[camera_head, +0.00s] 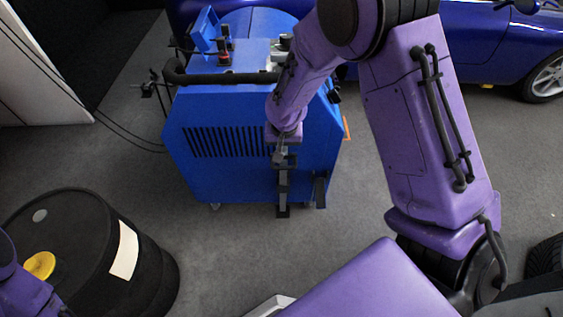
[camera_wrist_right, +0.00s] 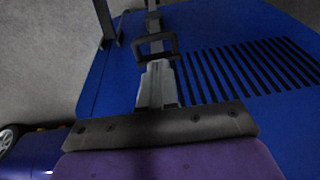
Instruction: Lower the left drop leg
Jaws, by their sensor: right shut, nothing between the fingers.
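The blue dynamometer cabinet (camera_head: 245,175) stands in the middle of the head view. A dark upright leg (camera_head: 283,190) with a flat foot runs down its near face, below my right gripper (camera_head: 283,160). I take it for the left drop leg; it also shows in the wrist view (camera_wrist_right: 154,22). A second dark leg (camera_head: 320,190) is to its right and appears in the wrist view too (camera_wrist_right: 104,20). My right gripper (camera_wrist_right: 157,72) is shut and empty, its tips by a dark square bracket (camera_wrist_right: 172,45) on the leg. I cannot tell whether they touch. My left gripper is out of view.
A black drum (camera_head: 150,255) with a yellow cap stands at the lower left. A blue car (camera_head: 460,45) is behind at the right. A tyre (camera_head: 546,256) is at the right edge. Cables (camera_head: 110,122) run along the left floor. The floor before the cabinet is mostly clear.

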